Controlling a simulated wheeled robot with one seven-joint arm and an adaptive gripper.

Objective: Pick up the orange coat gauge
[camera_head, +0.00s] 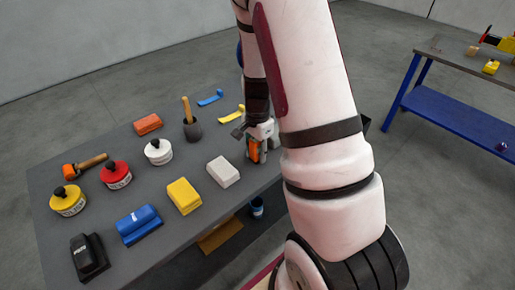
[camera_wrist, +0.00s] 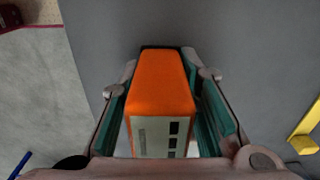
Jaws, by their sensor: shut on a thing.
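The orange coat gauge (camera_wrist: 161,95) is a block with an orange body and a pale panel with dark squares. In the wrist view it stands between the two green-padded fingers of my gripper (camera_wrist: 165,110), which is shut on it. In the head view my gripper (camera_head: 257,142) is at the right end of the grey table, and the orange gauge (camera_head: 254,152) shows between its fingers. I cannot tell whether the gauge still touches the table. Part of my gripper is hidden behind my arm in the head view.
The grey table (camera_head: 215,219) also holds a white block (camera_head: 223,171), a yellow block (camera_head: 184,196), a blue block (camera_head: 139,224), several tins, an orange block (camera_head: 147,124) and a yellow bracket (camera_head: 231,115). A blue-framed bench (camera_head: 460,107) stands at the right.

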